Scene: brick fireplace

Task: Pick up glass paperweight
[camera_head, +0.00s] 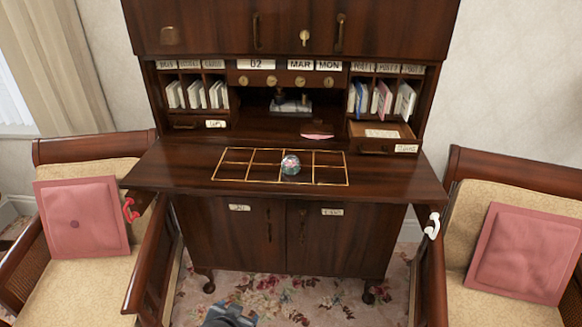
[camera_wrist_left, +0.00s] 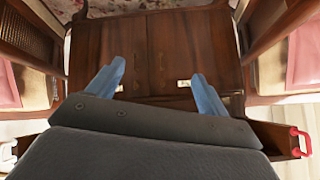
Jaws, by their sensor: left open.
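The glass paperweight (camera_head: 290,165) is a small round clear ball with coloured patterning inside. It sits on the desk's writing surface (camera_head: 180,165), within a gold-lined grid (camera_head: 235,172) of rectangular cells, right of the grid's middle. My left gripper (camera_wrist_left: 158,70) shows in the left wrist view with its two blue fingers spread apart and nothing between them. It is apart from the paperweight, in front of the cabinet doors (camera_wrist_left: 155,72) below the desk surface. The paperweight is not visible in the left wrist view. My right gripper is in neither view.
Pigeonholes with papers (camera_head: 198,95) and an open small drawer (camera_head: 382,136) line the desk's back. A pink paper (camera_head: 317,136) lies behind the grid. Armchairs with pink cushions (camera_head: 82,218) flank the desk. A red handle (camera_head: 130,210) and a white handle (camera_head: 432,226) stick out at its sides.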

